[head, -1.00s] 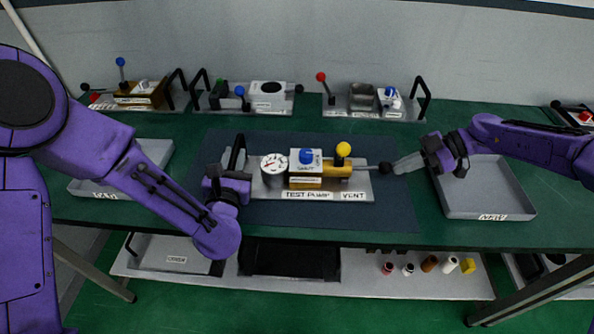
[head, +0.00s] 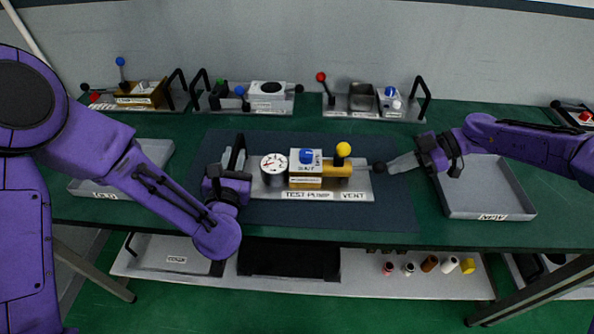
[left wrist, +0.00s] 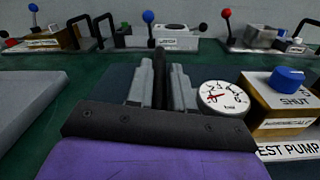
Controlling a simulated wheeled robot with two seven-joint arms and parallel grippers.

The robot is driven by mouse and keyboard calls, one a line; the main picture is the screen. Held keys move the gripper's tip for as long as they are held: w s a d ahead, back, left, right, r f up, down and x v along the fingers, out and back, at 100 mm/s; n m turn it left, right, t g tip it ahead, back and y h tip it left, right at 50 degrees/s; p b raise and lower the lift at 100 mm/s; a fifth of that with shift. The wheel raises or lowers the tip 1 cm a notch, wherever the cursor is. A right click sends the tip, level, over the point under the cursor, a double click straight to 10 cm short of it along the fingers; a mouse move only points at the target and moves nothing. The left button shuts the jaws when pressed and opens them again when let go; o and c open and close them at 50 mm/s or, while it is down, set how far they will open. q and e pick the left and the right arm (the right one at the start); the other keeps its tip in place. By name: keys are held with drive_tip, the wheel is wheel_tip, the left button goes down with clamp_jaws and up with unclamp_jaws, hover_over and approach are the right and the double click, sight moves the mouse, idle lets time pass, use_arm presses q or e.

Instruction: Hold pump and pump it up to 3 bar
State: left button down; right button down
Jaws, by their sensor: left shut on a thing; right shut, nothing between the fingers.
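The test pump (head: 360,193) is a grey plate on the dark mat, with a brass block, blue SHUT knob (head: 306,156), yellow ball lever (head: 343,149) and white gauge (head: 274,163). The gauge also shows in the left wrist view (left wrist: 223,97), its red needle pointing left; I cannot read the value exactly. My left gripper (head: 236,163) is shut on the pump's black side handle (left wrist: 159,77). A black plunger knob (head: 380,168) sticks out at the pump's right end. My right gripper (head: 394,166) is shut and empty, its fingertips at the knob's right side, apparently touching it.
Grey trays stand left (head: 80,188) and right (head: 512,192) of the mat (head: 390,215). Three other handled devices line the back: left (head: 140,92), middle (head: 268,98) and right (head: 362,98). A lower shelf (head: 350,276) holds small coloured parts.

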sight(383, 165)
drive_tip(key=shift+a, duration=0.95)
drive_tip(key=shift+s+a, duration=0.1)
drive_tip(key=shift+a, duration=0.6)
drive_tip(key=shift+a, duration=0.3)
drive_tip(key=shift+d, duration=3.05)
